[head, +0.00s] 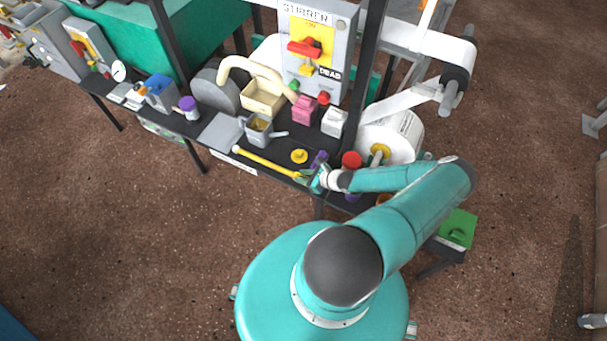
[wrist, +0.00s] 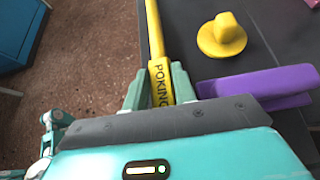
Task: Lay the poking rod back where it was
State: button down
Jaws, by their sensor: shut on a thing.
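The poking rod is a long yellow rod (head: 264,161) with a pale tip at its left end. In the head view it lies along the front edge of the dark bench, or just above it; I cannot tell which. My gripper (head: 308,177) is at its right end. In the wrist view the rod's thick lettered handle (wrist: 161,80) sits between the two pale green fingers of my gripper (wrist: 160,88), which are shut on it. The rod runs away from the gripper along the bench edge. The far tip is outside the wrist view.
A yellow knob-like piece (head: 299,156) and a purple piece (wrist: 262,86) lie close beside the gripper on the bench (wrist: 275,60). A grey pot (head: 258,130) stands behind the rod. A white paper roll (head: 395,137) and a red-topped item (head: 351,160) are to the right. Open floor lies in front.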

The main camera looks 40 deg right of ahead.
jog(key=c, duration=1.1)
grip_release()
jog(key=shift+o, duration=0.2)
jog(key=v, duration=1.3)
jog(key=shift+s+r, duration=0.25)
jog(key=shift+s, duration=0.05)
jog(key=shift+d, duration=0.1)
